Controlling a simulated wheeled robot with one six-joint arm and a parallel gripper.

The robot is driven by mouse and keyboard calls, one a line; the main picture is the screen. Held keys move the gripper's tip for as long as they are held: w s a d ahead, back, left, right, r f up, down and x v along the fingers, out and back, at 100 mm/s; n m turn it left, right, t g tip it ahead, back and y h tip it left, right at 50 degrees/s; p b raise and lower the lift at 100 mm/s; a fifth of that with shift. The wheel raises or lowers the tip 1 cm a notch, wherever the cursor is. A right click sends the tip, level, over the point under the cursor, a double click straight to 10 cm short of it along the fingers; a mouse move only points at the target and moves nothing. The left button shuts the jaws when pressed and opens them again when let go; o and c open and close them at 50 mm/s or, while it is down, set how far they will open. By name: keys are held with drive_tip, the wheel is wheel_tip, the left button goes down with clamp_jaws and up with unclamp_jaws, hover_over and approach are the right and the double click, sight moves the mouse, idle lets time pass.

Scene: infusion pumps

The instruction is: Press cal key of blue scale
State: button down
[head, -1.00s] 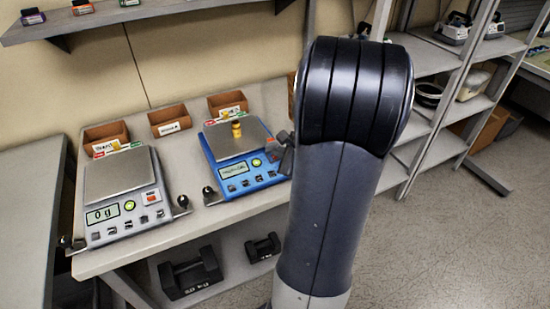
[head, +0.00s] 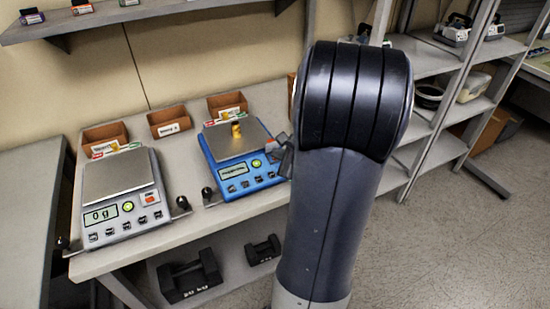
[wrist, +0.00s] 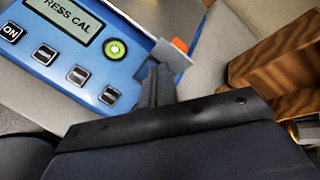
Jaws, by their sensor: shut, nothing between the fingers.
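The blue scale (head: 213,150) stands on the bench with a brass weight (head: 237,131) on its pan. In the wrist view its display (wrist: 72,20) reads "RESS CAL", cut off at the left. Below it are an ON key (wrist: 11,32) and several dark keys; a green round button (wrist: 116,48) is beside the display. An orange-red key (wrist: 179,45) is partly hidden behind my fingers. My gripper (wrist: 158,78) is shut and empty, close to that key at the scale's right side; contact cannot be told. It also shows in the head view (head: 284,158).
A grey scale (head: 125,200) reading 0 g stands at left. Brown bins (head: 168,122) line the back of the bench. Small dark knobs (head: 207,193) stand beside the scales. Black weights (head: 190,278) lie on the lower shelf. Shelving (head: 440,140) stands at right.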

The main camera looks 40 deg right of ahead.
drive_tip(key=shift+f, duration=0.15)
idle(0.4)
drive_tip(key=shift+s+r+p, duration=0.15)
drive_tip(key=shift+r+p, duration=0.15)
drive_tip(key=shift+r, duration=0.45)
drive_tip(key=shift+s+a+r+p, duration=0.1)
drive_tip(key=shift+s+r+p, duration=0.1)
drive_tip(key=shift+r+p, duration=0.5)
drive_tip(key=shift+s+a+r+p, duration=0.1)
drive_tip(key=shift+s+r+p, duration=0.15)
drive_tip(key=shift+r+p, duration=0.5)
drive_tip(key=shift+s+r+p, duration=0.2)
drive_tip(key=shift+r+p, duration=0.15)
drive_tip(key=shift+r, duration=0.65)
drive_tip(key=shift+f, duration=0.2)
